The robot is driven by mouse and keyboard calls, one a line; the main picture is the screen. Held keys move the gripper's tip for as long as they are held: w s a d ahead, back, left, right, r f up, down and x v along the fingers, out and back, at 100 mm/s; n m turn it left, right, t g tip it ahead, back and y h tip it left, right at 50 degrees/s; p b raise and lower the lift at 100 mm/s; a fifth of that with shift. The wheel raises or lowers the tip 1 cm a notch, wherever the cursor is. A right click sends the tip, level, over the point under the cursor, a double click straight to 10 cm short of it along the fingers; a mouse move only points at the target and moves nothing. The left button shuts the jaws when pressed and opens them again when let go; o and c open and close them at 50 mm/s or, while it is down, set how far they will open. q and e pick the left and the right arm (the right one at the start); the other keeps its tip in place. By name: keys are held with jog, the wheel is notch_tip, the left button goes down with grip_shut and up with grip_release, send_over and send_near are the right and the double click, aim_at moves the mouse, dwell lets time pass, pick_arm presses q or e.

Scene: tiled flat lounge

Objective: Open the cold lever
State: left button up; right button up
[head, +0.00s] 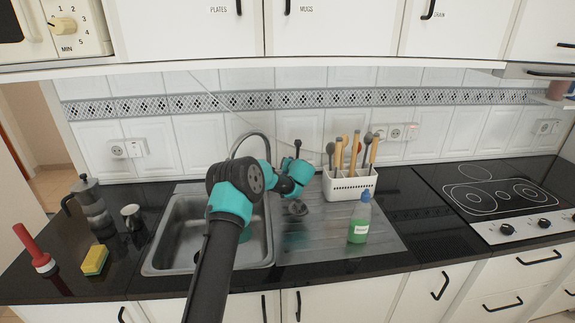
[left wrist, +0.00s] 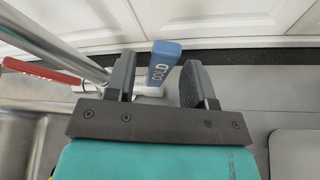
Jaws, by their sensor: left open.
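The cold lever (left wrist: 163,62) is a blue handle marked COLD, on a pale metal faucet base. In the left wrist view it lies between the two dark fingers of my left gripper (left wrist: 162,76), with a gap to the right finger. The gap to the left finger is smaller, and I cannot tell if they touch. My left gripper is open. In the head view my left arm reaches over the sink to the faucet (head: 251,136), and hides its base and the levers. My right gripper is not in view.
A red lever (left wrist: 40,72) is left of the gripper. The sink (head: 165,246) lies below my arm. A white utensil holder (head: 349,187) and a green soap bottle (head: 358,226) stand to the right. A moka pot (head: 92,205), red-handled plunger (head: 33,248) and sponge (head: 95,260) are at left.

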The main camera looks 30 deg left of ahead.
pick_arm(q)
jog(key=shift+x, duration=1.75)
jog(key=shift+c, duration=0.5)
grip_shut()
